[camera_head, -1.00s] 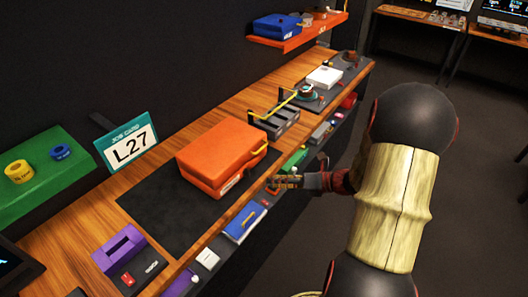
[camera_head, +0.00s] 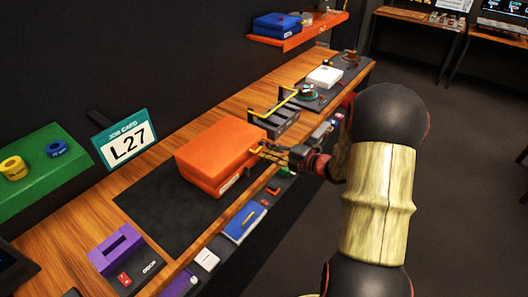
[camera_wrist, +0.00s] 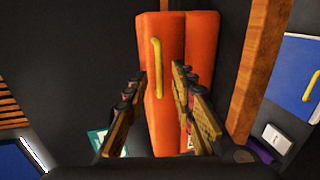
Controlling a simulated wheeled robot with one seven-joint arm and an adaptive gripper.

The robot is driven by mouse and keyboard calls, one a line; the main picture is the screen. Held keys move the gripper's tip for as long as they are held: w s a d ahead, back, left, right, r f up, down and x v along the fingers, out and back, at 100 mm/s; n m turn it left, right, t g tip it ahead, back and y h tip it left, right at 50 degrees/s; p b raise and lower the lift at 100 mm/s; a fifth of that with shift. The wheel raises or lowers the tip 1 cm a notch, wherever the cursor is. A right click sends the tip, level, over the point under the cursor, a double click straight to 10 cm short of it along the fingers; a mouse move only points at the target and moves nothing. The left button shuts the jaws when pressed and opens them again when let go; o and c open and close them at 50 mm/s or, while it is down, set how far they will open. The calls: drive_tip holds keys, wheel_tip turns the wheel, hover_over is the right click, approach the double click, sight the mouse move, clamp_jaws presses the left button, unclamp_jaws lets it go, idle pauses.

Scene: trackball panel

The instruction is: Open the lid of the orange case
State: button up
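The orange case (camera_head: 217,153) lies closed on a dark mat (camera_head: 150,205) on the wooden bench. Its yellow handle (camera_wrist: 156,68) is on the side facing my gripper; in the wrist view it stands upright in the picture on the case's orange face. My gripper (camera_head: 264,151) is at the right end of the case, by the handle. In the wrist view my gripper (camera_wrist: 158,78) is open, with one finger on each side of the handle and the handle between and slightly beyond the tips. I cannot tell whether a finger touches the case.
A job card reading L27 (camera_head: 126,139) stands at the left. A purple block (camera_head: 117,249) is at the front left. A lower shelf holds a blue case (camera_head: 244,222) and small items.

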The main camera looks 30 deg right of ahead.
drive_tip(key=shift+w+a+f, duration=0.1)
drive_tip(key=shift+w+a, duration=0.15)
drive_tip(key=shift+w, duration=0.3)
drive_tip(key=c, duration=0.3)
clamp_jaws()
idle(0.3)
